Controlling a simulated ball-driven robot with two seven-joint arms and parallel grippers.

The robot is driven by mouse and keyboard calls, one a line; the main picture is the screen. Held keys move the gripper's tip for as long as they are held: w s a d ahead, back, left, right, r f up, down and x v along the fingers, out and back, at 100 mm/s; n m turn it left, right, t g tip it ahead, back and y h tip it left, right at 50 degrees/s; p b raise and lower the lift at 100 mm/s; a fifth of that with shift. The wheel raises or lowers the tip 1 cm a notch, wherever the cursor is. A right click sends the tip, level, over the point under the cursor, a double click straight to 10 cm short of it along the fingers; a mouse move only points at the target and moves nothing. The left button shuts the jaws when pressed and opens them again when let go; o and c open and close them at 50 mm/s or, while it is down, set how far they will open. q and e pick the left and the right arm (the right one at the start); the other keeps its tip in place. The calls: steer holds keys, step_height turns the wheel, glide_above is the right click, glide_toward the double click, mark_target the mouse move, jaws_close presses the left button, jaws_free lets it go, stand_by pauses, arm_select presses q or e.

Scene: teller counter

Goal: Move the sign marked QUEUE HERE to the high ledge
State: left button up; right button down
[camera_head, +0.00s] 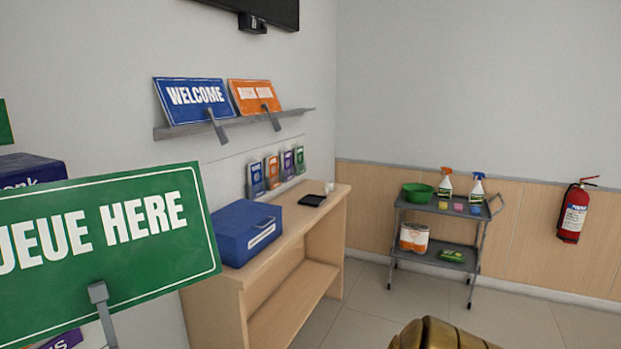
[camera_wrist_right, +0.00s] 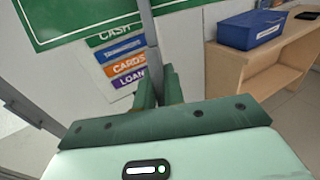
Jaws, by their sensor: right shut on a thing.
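The green sign (camera_head: 110,250) reading "...UEUE HERE" fills the lower left of the head view, close to the camera. Its left end is cut off by the frame, and its grey clip (camera_head: 98,292) shows at the front. My right gripper (camera_wrist_right: 158,88) is shut on the sign's grey post (camera_wrist_right: 151,45), with the green panel (camera_wrist_right: 75,18) above it in the right wrist view. The ledge (camera_head: 172,132) is a grey wall shelf farther back, right of and above the held sign. My left gripper is not in view.
A blue WELCOME sign (camera_head: 194,98) and an orange sign (camera_head: 255,96) stand on the ledge, leaving a short bare stretch at its right end. Below are brochure holders (camera_head: 272,170) and a wooden counter (camera_head: 318,210) with a blue box (camera_head: 243,232). A trolley (camera_head: 450,212) stands farther right.

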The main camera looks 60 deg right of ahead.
mark_target(105, 321)
steer(key=shift+t, duration=0.3)
step_height(105, 321, up, 6)
steer(key=p, duration=0.4)
steer(key=shift+d+r, duration=0.15)
steer(key=shift+r+y, duration=0.25)
steer(key=shift+y, duration=0.05)
steer(key=shift+n, duration=0.4)
step_height(105, 321, up, 6)
steer(key=p, duration=0.6)
steer(key=shift+d, duration=0.15)
steer(key=shift+f, duration=0.1)
steer(key=shift+w, duration=0.1)
